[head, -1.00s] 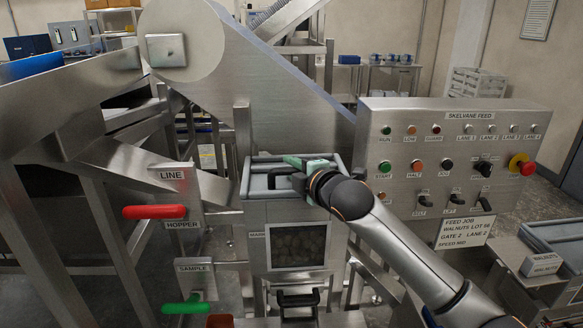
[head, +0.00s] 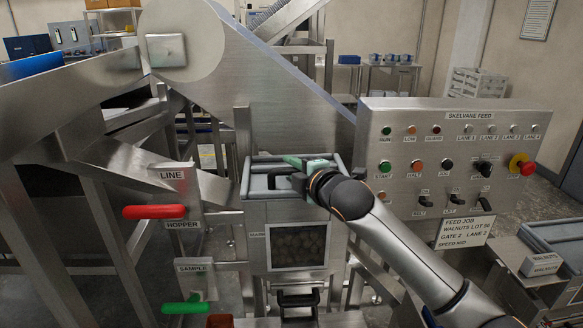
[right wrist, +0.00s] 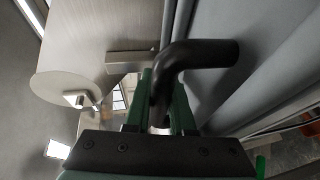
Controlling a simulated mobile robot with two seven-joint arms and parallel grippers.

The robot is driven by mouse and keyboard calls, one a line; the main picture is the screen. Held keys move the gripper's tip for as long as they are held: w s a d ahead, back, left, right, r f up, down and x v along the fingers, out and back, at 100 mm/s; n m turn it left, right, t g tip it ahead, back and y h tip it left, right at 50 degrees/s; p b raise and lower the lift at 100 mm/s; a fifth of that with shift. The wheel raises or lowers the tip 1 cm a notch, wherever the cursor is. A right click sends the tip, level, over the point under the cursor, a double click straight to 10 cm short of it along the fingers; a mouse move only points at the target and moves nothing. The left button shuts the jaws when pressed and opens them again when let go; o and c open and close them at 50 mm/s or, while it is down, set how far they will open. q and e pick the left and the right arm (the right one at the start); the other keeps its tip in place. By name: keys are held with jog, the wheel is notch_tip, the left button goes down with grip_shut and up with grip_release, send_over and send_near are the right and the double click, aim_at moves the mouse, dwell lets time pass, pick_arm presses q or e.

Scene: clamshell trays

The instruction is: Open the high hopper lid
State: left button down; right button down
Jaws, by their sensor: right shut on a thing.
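The hopper lid (head: 258,184) is a grey panel with a raised rim on top of the metal hopper, and it looks closed. Its black bar handle (head: 278,178) also shows in the right wrist view (right wrist: 205,54). My right gripper (head: 297,170) reaches in from the right over the lid. In the right wrist view its green fingers (right wrist: 160,100) are on either side of the handle's bent end, shut on it. My arm hides part of the lid's right side. My left gripper is not in view.
Below the lid is a hopper window (head: 298,246) and a lower black handle (head: 298,299). A red lever (head: 154,212) and a green lever (head: 186,307) stick out at the left. The control panel (head: 375,118) stands at the right, with a big metal chute (head: 240,75) behind.

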jog(key=shift+r, duration=0.15)
jog(key=shift+w+r+g, duration=0.2)
jog(key=shift+r+g, duration=0.25)
jog(key=shift+g, duration=0.05)
jog(key=shift+w+r+m+g+h, duration=0.15)
jog(key=shift+w+r+m+g, duration=0.1)
jog(key=shift+r+g, duration=0.25)
jog(key=shift+w+r+m+g+h, duration=0.15)
jog(key=shift+w+r+g, duration=0.1)
jog(key=shift+r+g, duration=0.2)
jog(key=shift+w+r+m+g, duration=0.4)
jog(key=shift+w+r+g, duration=0.6)
jog(key=shift+g, duration=0.35)
jog(key=shift+w+r+g+h, duration=0.25)
jog(key=shift+r+g+h, duration=0.05)
jog(key=shift+w, duration=0.2)
